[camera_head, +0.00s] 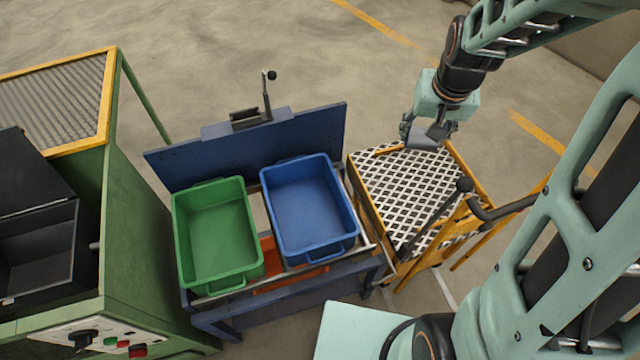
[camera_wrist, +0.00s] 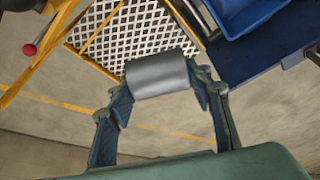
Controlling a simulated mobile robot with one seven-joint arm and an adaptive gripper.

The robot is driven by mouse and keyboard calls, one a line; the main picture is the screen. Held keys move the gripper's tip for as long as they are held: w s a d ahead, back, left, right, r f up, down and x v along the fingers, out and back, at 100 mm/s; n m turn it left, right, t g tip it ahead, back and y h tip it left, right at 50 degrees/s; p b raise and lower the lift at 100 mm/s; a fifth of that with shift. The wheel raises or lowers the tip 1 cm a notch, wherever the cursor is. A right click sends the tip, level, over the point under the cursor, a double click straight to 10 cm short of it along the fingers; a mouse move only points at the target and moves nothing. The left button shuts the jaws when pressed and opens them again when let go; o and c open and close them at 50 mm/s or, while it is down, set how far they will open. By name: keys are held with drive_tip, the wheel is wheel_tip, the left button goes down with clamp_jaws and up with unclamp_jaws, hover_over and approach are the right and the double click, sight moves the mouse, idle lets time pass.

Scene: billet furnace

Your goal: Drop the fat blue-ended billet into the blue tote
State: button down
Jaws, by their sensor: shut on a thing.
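My gripper (camera_head: 428,130) is shut on a thick grey cylindrical billet (camera_wrist: 158,75), which lies crosswise between the two fingers in the wrist view. The billet's end colour cannot be made out. In the head view my gripper is over the white lattice-topped yellow stand (camera_head: 405,185), to the right of the totes. The blue tote (camera_head: 308,205) stands on the blue bench, left of my gripper, and looks empty. Part of the blue tote also shows at the top right of the wrist view (camera_wrist: 250,16).
A green tote (camera_head: 215,232), empty, stands left of the blue tote. The blue bench has a raised back panel (camera_head: 185,160) with a clamp-like post (camera_head: 267,95). A green furnace cabinet (camera_head: 140,240) stands at left.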

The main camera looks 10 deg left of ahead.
drive_tip(key=a+f+n+b, duration=0.2)
drive_tip(key=a+f+b, duration=1)
drive_tip(key=f, duration=0.3)
drive_tip(key=s+a+f+n+y+b, duration=0.1)
drive_tip(key=a+f+n+b, duration=0.2)
drive_tip(key=a+f+b, duration=0.9)
wheel_tip(320, 180, down, 4)
drive_tip(key=shift+a+f+y+b, duration=0.15)
drive_tip(key=shift+y+b, duration=0.15)
drive_tip(key=shift+b, duration=0.5)
drive_tip(key=shift+s, duration=0.1)
drive_tip(key=c, duration=1.2)
unclamp_jaws()
drive_tip(key=shift+c, duration=0.2)
drive_tip(key=o, duration=0.3)
drive_tip(key=v, duration=1.2)
